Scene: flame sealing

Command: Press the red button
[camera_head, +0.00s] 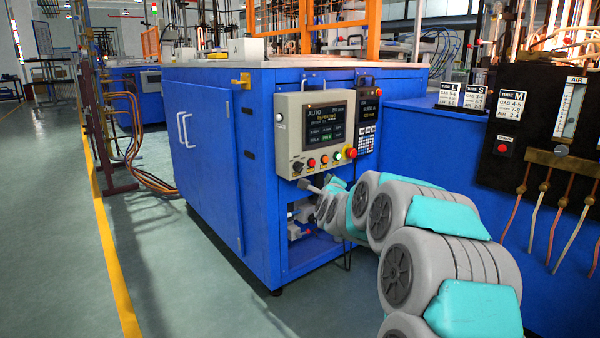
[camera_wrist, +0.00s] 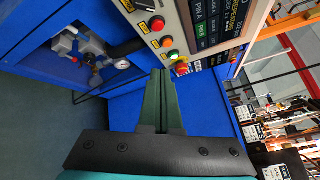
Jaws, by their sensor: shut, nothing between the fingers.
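The grey control panel (camera_head: 290,120) on the blue cabinet has a row of controls under its screen. A small red button (camera_head: 311,162) sits beside a black knob (camera_head: 298,166). A larger red mushroom button (camera_head: 350,152) with yellow around it is at the row's right end. Contact cannot be told.
The blue cabinet (camera_head: 215,160) has an open lower bay with fittings (camera_head: 300,225). A small dark control box (camera_head: 368,115) hangs right of the panel. A black gas panel (camera_head: 530,110) with hoses and its own red button (camera_head: 503,150) stands at right. Floor at left is clear.

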